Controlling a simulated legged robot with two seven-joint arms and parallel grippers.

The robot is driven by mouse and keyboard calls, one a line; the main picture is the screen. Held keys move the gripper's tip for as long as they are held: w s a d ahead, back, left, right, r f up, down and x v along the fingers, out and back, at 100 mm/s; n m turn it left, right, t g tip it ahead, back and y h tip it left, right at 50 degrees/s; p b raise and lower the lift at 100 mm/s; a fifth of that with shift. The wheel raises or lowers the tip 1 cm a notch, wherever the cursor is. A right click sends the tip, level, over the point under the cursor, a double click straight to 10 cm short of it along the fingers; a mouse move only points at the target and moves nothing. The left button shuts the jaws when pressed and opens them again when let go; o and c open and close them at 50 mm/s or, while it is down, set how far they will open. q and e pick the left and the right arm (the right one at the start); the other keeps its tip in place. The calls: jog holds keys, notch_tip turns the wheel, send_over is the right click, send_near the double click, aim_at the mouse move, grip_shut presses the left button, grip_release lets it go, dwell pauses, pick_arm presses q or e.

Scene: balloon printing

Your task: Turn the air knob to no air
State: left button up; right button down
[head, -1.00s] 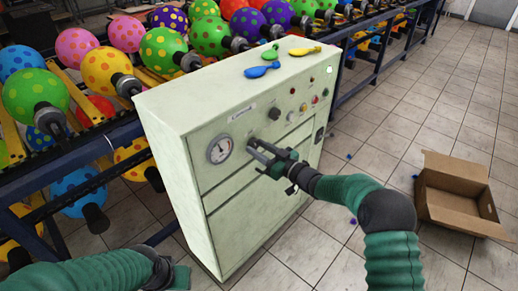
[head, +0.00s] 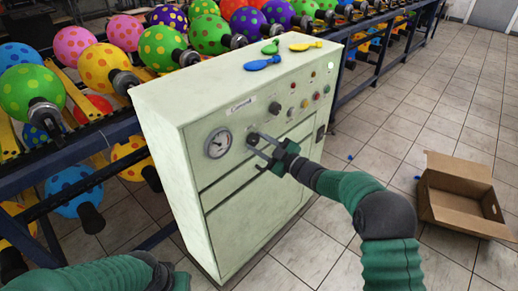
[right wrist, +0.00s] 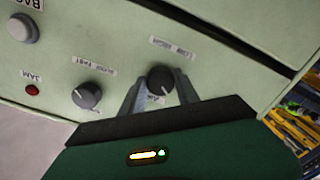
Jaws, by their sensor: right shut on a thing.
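The pale green machine (head: 240,195) stands in the middle of the head view. In the head view the right gripper (head: 258,147) is at the machine's front, right of the gauge, and largely covers the knob. My left arm is at the lower left; its gripper (head: 181,280) is only partly in view, by the machine's lower left side.
A round gauge (head: 218,143) sits left of the knob. A second knob (right wrist: 86,95) and a red light (right wrist: 32,90) share the panel. Blue, green and yellow flat balloons (head: 262,63) lie on top. Balloon racks stand behind; an open cardboard box (head: 460,195) is on the right floor.

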jog(key=n+b, duration=0.1)
jog(key=n, duration=0.1)
jog(key=n+b, duration=0.4)
jog(key=shift+f, duration=0.3)
jog(key=n+b, duration=0.6)
jog(key=shift+f+n, duration=0.1)
jog(key=shift+n, duration=0.2)
jog(key=n+b, duration=0.2)
jog(key=shift+n+b, duration=0.35)
jog(key=shift+n, duration=0.05)
jog(key=shift+r+n+b, duration=0.2)
jog(key=shift+n+b, duration=0.25)
jog(key=shift+n, duration=0.05)
jog(key=c, duration=0.9)
grip_release()
jog(key=shift+r, duration=0.2)
